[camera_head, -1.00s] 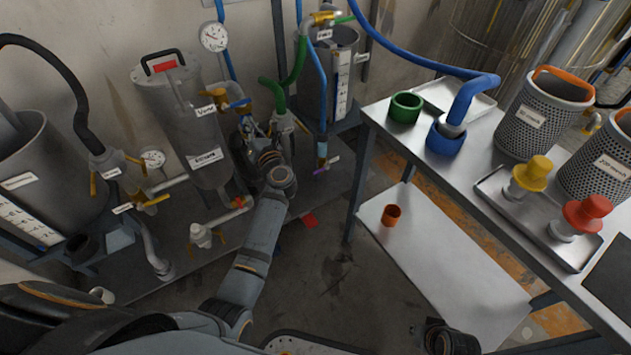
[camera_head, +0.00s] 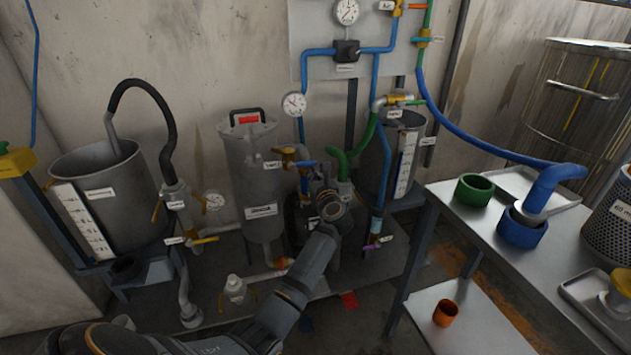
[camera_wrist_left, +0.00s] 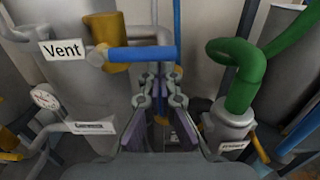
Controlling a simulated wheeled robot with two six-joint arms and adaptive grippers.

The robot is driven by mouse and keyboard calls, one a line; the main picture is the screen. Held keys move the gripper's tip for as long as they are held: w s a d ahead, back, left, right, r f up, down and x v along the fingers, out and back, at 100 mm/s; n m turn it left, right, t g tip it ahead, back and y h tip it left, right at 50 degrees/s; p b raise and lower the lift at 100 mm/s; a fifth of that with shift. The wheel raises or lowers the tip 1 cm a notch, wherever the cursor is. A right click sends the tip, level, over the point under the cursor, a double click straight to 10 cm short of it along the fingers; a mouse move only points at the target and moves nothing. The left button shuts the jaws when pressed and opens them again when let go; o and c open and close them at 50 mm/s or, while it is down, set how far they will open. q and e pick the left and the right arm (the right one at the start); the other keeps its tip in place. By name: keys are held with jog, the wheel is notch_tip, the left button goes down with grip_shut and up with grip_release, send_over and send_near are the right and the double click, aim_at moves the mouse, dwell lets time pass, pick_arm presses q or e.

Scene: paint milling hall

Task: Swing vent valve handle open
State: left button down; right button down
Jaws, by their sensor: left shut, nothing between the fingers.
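The vent valve is a brass body (camera_head: 288,156) on the side of the grey filter vessel (camera_head: 255,190), beside a small label. In the left wrist view the white label reads "Vent" (camera_wrist_left: 62,49), next to the brass body (camera_wrist_left: 104,30). Its blue handle (camera_wrist_left: 142,54) points right, level in that view; it also shows in the head view (camera_head: 307,164). My left gripper (camera_wrist_left: 157,76) is shut and empty, its fingertips just below the handle in the wrist view. Whether they touch it I cannot tell. In the head view my wrist partly hides the gripper (camera_head: 316,180). My right gripper is not in view.
A green hose (camera_head: 362,135) and a tank (camera_head: 402,160) stand close to the right of my gripper. A gauge (camera_head: 294,104) sits above the valve. An open mixing tank (camera_head: 110,190) is at left. A metal table (camera_head: 470,230) with cups is at right.

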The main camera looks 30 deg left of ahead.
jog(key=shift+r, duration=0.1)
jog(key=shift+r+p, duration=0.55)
jog(key=shift+p, duration=0.05)
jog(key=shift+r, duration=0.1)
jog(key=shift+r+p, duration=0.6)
jog(key=shift+p, duration=0.1)
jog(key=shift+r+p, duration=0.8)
jog(key=shift+p, duration=0.05)
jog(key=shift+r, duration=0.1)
